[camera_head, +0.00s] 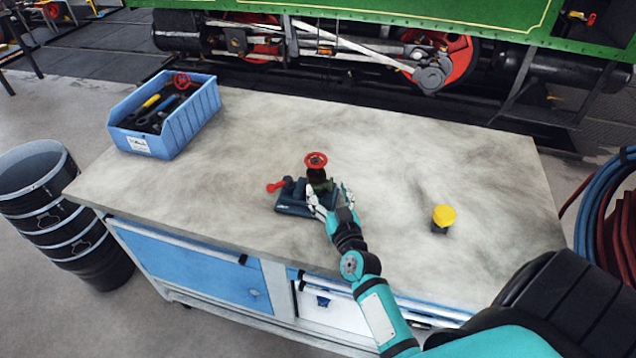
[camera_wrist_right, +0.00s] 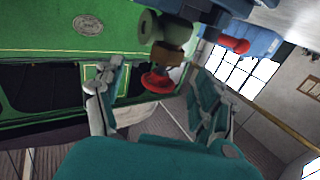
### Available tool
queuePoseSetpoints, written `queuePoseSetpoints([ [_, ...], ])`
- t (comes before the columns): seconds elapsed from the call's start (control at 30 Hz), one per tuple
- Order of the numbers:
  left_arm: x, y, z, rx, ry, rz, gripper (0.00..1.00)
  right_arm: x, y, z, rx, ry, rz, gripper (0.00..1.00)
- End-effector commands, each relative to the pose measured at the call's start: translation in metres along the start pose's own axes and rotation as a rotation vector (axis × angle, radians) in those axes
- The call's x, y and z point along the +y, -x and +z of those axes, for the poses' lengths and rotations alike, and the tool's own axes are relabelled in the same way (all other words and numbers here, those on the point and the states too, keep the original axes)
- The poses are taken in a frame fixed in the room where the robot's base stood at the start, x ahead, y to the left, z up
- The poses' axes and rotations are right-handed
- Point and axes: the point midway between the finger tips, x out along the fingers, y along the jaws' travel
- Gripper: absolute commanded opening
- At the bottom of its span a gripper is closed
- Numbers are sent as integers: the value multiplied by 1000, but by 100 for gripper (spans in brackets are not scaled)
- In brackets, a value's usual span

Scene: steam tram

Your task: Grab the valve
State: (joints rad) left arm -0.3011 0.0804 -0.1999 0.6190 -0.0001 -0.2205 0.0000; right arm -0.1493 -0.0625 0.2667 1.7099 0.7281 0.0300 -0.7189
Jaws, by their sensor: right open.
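The valve has a red handwheel (camera_head: 316,160) on top of a dark body (camera_head: 318,176). It stands upright, seated in a dark teal vise (camera_head: 292,203) with a red handle (camera_head: 276,187) on the workbench. My right gripper (camera_head: 330,196) is open at the near right side of the valve. In the right wrist view the valve (camera_wrist_right: 168,54) appears upside down, its red wheel between the spread fingers of my right gripper (camera_wrist_right: 158,92). I see no finger closed on it. My left gripper is not in view.
A blue bin (camera_head: 185,130) with tools and another red handwheel (camera_head: 181,80) sits at the bench's back left. A yellow-capped dark object (camera_head: 444,216) stands to the right. The green tram (camera_head: 400,15) is behind. The bench top between is clear.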

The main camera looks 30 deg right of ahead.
Motion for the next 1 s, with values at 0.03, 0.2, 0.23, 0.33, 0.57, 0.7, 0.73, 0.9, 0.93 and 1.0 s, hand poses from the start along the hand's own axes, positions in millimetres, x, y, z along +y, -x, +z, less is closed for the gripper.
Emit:
queuePoseSetpoints([
  [0.03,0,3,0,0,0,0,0,0,-10,-3,1,0,0,72],
  [0.2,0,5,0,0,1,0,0,0,-27,0,0,0,0,72],
  [0.23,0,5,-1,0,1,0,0,0,-29,0,0,0,0,72],
  [0.33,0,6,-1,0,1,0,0,-2,-35,-1,0,0,-1,72],
  [0.57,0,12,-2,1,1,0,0,-8,-68,1,1,2,-1,72],
  [0.7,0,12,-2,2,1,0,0,-8,-80,2,-1,0,-1,72],
  [0.73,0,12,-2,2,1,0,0,-8,-81,3,-1,0,-1,72],
  [0.9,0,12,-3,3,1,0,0,-8,-82,3,-1,0,-1,72],
  [0.93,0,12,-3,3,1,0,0,-8,-82,3,-1,0,-1,72],
  [1.0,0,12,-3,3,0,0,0,-8,-81,3,-1,0,-1,66],
])
